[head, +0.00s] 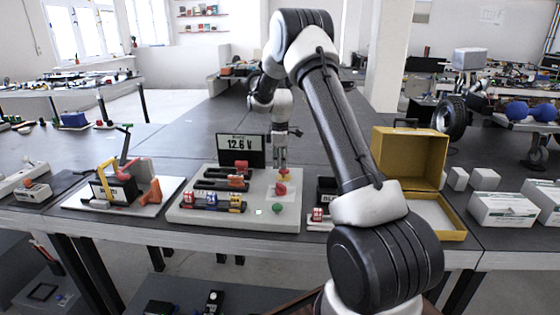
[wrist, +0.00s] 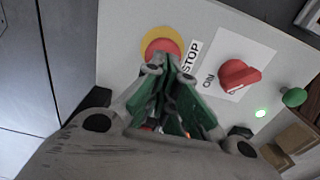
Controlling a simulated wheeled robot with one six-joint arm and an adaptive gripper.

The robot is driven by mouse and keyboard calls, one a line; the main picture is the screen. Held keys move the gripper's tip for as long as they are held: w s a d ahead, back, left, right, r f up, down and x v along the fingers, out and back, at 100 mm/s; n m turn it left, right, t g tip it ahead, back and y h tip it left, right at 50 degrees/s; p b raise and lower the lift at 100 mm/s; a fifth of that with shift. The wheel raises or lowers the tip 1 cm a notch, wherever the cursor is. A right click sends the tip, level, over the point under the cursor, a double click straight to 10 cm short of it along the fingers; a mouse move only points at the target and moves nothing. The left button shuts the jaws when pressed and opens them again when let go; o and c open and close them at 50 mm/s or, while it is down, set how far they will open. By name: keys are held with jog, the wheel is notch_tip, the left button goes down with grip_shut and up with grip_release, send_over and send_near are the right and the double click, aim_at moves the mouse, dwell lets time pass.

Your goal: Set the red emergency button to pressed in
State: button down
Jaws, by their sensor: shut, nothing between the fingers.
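The red emergency button (wrist: 161,46) sits on a yellow ring, with the word STOP beside it, at the top of the wrist view. In the head view its yellow and red (head: 283,173) show just below my gripper (head: 281,160). My gripper (wrist: 170,68) is shut and empty, pointing at the panel. Its fingertips cover the near edge of the button in the wrist view. I cannot tell whether they touch it, or how deep the button sits.
On the same pale panel (head: 190,214) are a red rotary knob (wrist: 240,75) marked ON, a green button (wrist: 293,97) and a lit green lamp (wrist: 261,113). A display (head: 240,150) reading 12.6 V stands behind. A yellow open box (head: 408,155) is to the right.

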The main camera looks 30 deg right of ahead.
jog(key=shift+f, duration=0.95)
jog(key=shift+s+f, duration=0.2)
jog(key=shift+f, duration=0.25)
jog(key=shift+a, duration=0.1)
notch_tip(320, 180, up, 15)
jog(key=shift+w, duration=0.25)
jog(key=shift+f, duration=0.1)
